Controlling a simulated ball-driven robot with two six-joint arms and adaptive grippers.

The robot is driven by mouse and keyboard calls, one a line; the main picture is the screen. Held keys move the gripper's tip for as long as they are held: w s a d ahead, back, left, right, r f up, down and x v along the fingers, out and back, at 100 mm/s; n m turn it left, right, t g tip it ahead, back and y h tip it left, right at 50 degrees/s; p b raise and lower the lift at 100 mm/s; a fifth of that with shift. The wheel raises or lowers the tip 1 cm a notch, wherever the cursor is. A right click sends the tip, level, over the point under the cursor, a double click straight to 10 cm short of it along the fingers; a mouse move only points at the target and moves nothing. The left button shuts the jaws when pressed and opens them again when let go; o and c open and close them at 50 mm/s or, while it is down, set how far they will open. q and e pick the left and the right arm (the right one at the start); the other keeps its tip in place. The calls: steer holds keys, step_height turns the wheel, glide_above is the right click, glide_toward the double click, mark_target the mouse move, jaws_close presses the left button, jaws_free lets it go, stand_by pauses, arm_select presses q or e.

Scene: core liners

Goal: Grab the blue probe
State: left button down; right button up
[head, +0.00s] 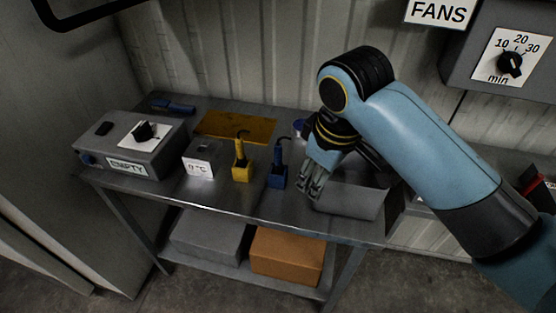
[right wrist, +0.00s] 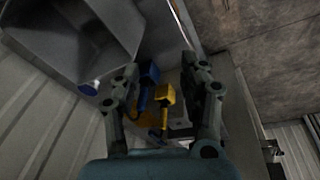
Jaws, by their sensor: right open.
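The blue probe (head: 278,176) stands upright on the grey metal table, with a dark cable curving from its top. It also shows in the right wrist view (right wrist: 147,84), between my fingers and nearer the left one. A yellow probe (head: 240,170) stands just left of it, and appears in the wrist view (right wrist: 165,98) too. My right gripper (head: 311,190) is open and empty, pointing down to the right of the blue probe and apart from it. It shows at the bottom of the wrist view (right wrist: 162,84). My left gripper is not in view.
A grey metal tray-like box (head: 350,201) lies right of the gripper. Left are a white display (head: 199,167) and a grey box with a dial (head: 135,148). A yellow plate (head: 235,126) lies behind the probes. The table (head: 230,202) is clear in front.

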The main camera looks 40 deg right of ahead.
mark_target(278, 145)
steer(key=w+r, duration=0.1)
steer(key=w, duration=0.4)
steer(key=w+d+r+n+g, duration=0.1)
steer(key=w, duration=0.4)
steer(key=w+d+r+n+g, duration=0.1)
steer(key=w, duration=0.4)
steer(key=shift+w+d+r+y, duration=0.1)
steer(key=shift+w+r+y, duration=0.05)
steer(key=shift+w+y, duration=0.25)
steer(key=f, duration=0.7)
steer(key=f+p, duration=0.1)
steer(key=f, duration=0.2)
steer(key=shift+s+f, duration=0.2)
steer(key=shift+s, duration=0.1)
steer(key=shift+c, duration=0.4)
jaws_close()
